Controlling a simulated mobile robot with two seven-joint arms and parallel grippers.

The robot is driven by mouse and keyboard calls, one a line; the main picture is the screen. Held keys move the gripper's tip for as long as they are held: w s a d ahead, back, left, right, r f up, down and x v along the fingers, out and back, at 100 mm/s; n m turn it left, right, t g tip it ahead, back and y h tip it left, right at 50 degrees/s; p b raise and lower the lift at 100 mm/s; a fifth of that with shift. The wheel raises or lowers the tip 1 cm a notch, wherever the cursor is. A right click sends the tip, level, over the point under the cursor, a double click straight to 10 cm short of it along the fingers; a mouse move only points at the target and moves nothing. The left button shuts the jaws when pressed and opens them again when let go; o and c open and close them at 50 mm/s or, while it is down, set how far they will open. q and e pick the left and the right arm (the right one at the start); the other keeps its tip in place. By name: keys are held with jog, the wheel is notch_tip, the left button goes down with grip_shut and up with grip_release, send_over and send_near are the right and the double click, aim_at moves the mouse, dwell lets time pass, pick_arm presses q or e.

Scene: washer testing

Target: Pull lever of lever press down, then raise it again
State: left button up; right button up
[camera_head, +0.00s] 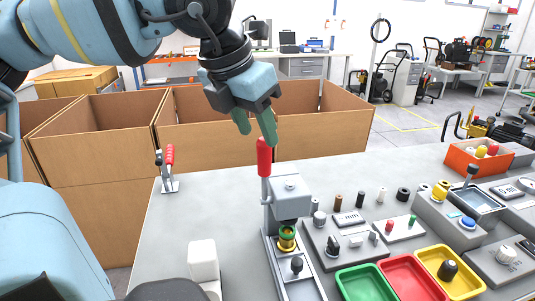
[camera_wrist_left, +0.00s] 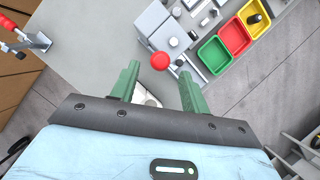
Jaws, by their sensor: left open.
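The lever press (camera_head: 288,205) stands upright on the grey table, with a grey head, a rail base and a green and brass part (camera_head: 287,238) under the head. Its lever has a red handle (camera_head: 264,157) that points straight up at the left of the head. In the left wrist view the red handle's round top (camera_wrist_left: 160,61) shows just beyond the fingertips. My left gripper (camera_head: 256,128) is open, its green fingers pointing down just above the handle top. In the left wrist view the gripper (camera_wrist_left: 157,80) is empty between its fingers. My right gripper is not seen.
A red-handled toggle clamp (camera_head: 169,168) stands at the table's left rear. White blocks (camera_head: 203,262) lie left of the press. Green (camera_head: 365,283), red (camera_head: 408,277) and yellow (camera_head: 450,271) trays and small parts are at its right. Cardboard boxes (camera_head: 100,130) stand behind the table.

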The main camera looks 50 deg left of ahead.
aim_at(267, 156)
pick_arm(q)
jog(key=x, duration=0.7)
jog(key=shift+w+f, duration=0.15)
jog(key=shift+f, duration=0.15)
grip_shut()
